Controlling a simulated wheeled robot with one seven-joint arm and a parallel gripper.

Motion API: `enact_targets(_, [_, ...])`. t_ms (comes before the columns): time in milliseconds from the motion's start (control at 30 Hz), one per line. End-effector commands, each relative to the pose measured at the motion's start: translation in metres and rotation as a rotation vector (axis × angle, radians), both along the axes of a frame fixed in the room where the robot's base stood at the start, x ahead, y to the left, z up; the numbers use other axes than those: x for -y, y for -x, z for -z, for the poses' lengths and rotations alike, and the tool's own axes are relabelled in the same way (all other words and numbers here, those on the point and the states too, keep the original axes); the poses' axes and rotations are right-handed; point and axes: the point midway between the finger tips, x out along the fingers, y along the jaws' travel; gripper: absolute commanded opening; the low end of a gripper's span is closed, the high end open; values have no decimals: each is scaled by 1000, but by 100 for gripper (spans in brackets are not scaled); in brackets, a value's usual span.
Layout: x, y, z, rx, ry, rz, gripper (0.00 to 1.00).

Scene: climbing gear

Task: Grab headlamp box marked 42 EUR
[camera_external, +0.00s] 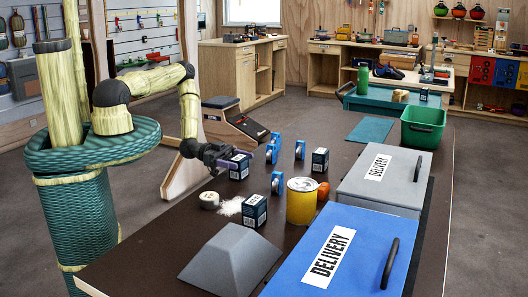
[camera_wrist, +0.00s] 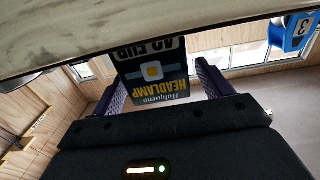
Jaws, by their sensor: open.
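A dark navy headlamp box (camera_external: 239,168) stands on the brown table, right at my gripper (camera_external: 234,161). In the wrist view, which is upside down, the box (camera_wrist: 153,80) sits between the two purple fingers of my gripper (camera_wrist: 158,82). It has yellow HEADLAMP lettering and a price that appears to read 42 EUR, partly cut off at its edge. The fingers are open on either side, with a gap visible at the right. Two similar dark boxes stand on the table, one at the right (camera_external: 320,161) and one nearer the camera (camera_external: 254,211); their prices are too small to read.
Several blue numbered items (camera_external: 277,183) stand close around the box. Grey (camera_external: 385,205) and blue (camera_external: 300,225) delivery boxes and a green bin (camera_external: 423,127) occupy the right side.

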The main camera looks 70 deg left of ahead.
Motion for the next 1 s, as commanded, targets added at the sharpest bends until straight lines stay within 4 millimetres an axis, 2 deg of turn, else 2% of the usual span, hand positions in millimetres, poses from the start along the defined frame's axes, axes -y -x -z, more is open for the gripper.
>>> enact_targets(100, [12, -11, -1, 1, 1, 2, 78])
enact_targets(200, [16, -15, 0, 0, 0, 0, 78])
enact_targets(700, [16, -15, 0, 0, 0, -1, 78])
enact_targets(767, [16, -15, 0, 0, 0, -1, 68])
enact_targets(967, [16, -15, 0, 0, 0, -1, 29])
enact_targets(1000, [16, -15, 0, 1, 1, -1, 27])
